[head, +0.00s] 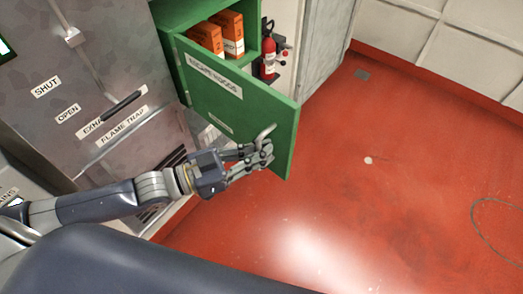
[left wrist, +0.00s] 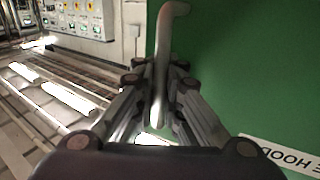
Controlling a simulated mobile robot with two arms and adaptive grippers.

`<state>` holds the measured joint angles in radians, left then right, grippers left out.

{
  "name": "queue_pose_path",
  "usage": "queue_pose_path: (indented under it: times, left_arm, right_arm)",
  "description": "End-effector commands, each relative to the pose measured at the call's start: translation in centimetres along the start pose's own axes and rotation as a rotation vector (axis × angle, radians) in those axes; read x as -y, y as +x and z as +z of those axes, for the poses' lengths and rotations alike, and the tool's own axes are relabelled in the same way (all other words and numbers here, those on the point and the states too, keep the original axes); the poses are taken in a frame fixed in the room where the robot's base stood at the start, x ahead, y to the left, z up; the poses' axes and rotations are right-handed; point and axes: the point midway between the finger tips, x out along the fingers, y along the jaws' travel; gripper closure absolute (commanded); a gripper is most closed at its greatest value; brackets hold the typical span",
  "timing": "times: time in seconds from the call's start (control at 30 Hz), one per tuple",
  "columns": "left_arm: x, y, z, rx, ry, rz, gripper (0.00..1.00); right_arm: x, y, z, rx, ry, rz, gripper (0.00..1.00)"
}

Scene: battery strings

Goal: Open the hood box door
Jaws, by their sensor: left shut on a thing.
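The hood box (head: 176,16) is a green cabinet at the top of the head view. Its green door (head: 228,99) stands swung open, with a label reading escape hoods. Orange boxes (head: 232,34) show inside the cabinet. A grey door handle (head: 266,131) is near the door's free edge, and it also shows in the left wrist view (left wrist: 164,50). My left gripper (head: 262,154) is at this handle, with its fingers shut on it from both sides. The fingertips partly hide the handle's lower part. My right gripper is in neither view.
A red fire extinguisher (head: 268,56) hangs beside the hood box. A grey metal cabinet (head: 75,75) with labels and a dark handle stands at the left. The red floor (head: 390,170) right of the door is clear. A panel with switches (left wrist: 85,14) shows in the left wrist view.

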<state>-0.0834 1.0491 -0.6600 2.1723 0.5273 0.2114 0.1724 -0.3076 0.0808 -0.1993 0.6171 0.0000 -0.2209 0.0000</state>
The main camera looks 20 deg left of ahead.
Motion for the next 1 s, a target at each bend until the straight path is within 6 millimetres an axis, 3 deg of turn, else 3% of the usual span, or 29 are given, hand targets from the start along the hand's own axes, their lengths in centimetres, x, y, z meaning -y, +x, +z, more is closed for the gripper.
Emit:
queue_pose_path:
  times: [0.5,0.53,0.6,1.0]
  left_arm:
    - [0.3,0.0,-0.5,-0.010,0.006,-0.001,1.00]
    - [0.3,0.0,-0.5,-0.010,0.006,-0.001,0.86]
    - [0.2,0.0,-0.4,-0.009,0.005,-0.001,0.71]
    - [0.1,0.0,-0.2,-0.004,0.002,0.000,0.71]
  right_arm:
    - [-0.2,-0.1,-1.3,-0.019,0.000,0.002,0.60]
    - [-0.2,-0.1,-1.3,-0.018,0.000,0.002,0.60]
    - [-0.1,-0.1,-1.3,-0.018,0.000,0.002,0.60]
    - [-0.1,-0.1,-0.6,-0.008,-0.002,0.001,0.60]
